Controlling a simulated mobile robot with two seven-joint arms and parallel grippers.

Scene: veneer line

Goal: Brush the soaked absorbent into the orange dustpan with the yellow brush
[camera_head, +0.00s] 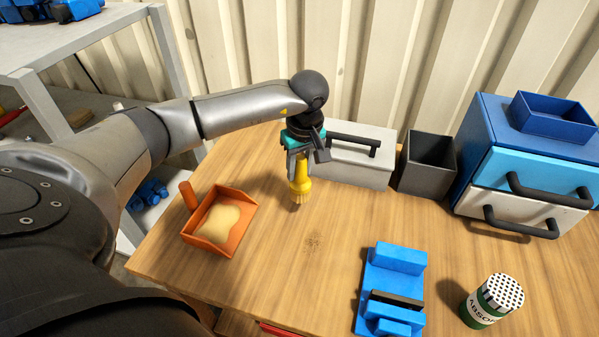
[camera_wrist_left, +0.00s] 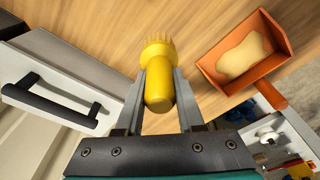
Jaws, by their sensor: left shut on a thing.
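My left gripper (camera_head: 299,155) is shut on the yellow brush (camera_head: 301,180) and holds it bristles down, over the middle of the wooden table. In the left wrist view the brush (camera_wrist_left: 158,80) sits between the two fingers (camera_wrist_left: 158,95). The orange dustpan (camera_head: 237,244) lies to the left of the brush, its handle toward the back left. A patch of tan absorbent (camera_head: 219,223) lies inside the dustpan; it also shows in the wrist view (camera_wrist_left: 243,56). A faint dark speckled mark (camera_head: 312,243) is on the table below the brush. I cannot see my right gripper.
A grey box with a black handle (camera_head: 347,165) stands right behind the brush, beside a dark open bin (camera_head: 428,165). Blue drawers (camera_head: 530,170) stand at the right. A blue fixture (camera_head: 392,285) and an absorbent shaker can (camera_head: 492,300) are at the front right.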

